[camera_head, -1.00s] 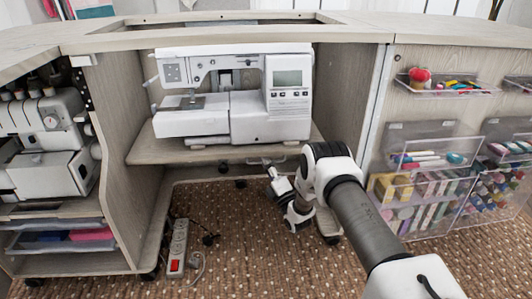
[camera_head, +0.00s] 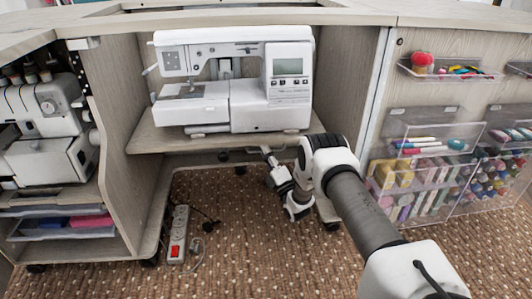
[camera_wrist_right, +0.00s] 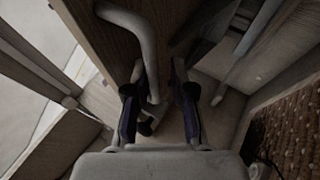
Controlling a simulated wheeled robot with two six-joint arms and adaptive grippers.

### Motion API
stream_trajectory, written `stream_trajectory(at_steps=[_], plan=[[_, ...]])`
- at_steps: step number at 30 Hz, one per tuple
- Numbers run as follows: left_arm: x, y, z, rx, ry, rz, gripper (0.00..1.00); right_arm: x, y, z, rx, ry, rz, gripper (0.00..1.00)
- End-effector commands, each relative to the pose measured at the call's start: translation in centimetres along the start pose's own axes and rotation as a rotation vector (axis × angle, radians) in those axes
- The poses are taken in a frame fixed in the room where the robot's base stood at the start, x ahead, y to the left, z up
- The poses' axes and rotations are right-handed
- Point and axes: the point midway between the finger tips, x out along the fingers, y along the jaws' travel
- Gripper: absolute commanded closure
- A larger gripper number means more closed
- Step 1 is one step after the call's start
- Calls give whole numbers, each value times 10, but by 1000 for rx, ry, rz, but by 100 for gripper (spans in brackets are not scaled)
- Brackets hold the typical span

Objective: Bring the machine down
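The white sewing machine (camera_head: 235,80) stands upright on a wooden lift shelf (camera_head: 150,138) inside the cabinet, below the level of its top. My right gripper (camera_head: 268,157) is under the shelf's front edge, pointing toward the cabinet. In the right wrist view, a bent grey lever (camera_wrist_right: 146,45) runs down between the two fingers of this gripper (camera_wrist_right: 160,92). The fingers are apart, with the lever closer to the left finger; a firm hold does not show. The lever's dark end is low between the fingers. My left gripper is out of view.
A serger (camera_head: 42,125) stands in the left compartment above drawers (camera_head: 60,228). The right door (camera_head: 440,110) carries clear bins of craft supplies. A power strip (camera_head: 178,235) with a cable lies on the carpet (camera_head: 240,265) below the shelf.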

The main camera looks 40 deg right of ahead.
Motion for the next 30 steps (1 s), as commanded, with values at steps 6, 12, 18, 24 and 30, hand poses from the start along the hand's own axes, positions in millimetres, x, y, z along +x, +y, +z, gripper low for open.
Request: stream_trajectory(at_steps=[6, 12, 18, 24, 30], plan=[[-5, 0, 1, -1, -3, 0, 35, -11, 0, 0, 0, 1, -5, 79], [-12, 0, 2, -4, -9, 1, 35, -28, 0, 0, 0, 1, -4, 79], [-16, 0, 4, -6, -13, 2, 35, -44, 0, 0, 0, 1, -4, 79], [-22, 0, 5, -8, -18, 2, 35, -61, 0, 0, 0, 0, -2, 79], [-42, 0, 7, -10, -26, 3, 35, -62, 2, 2, -6, 2, -3, 79]])
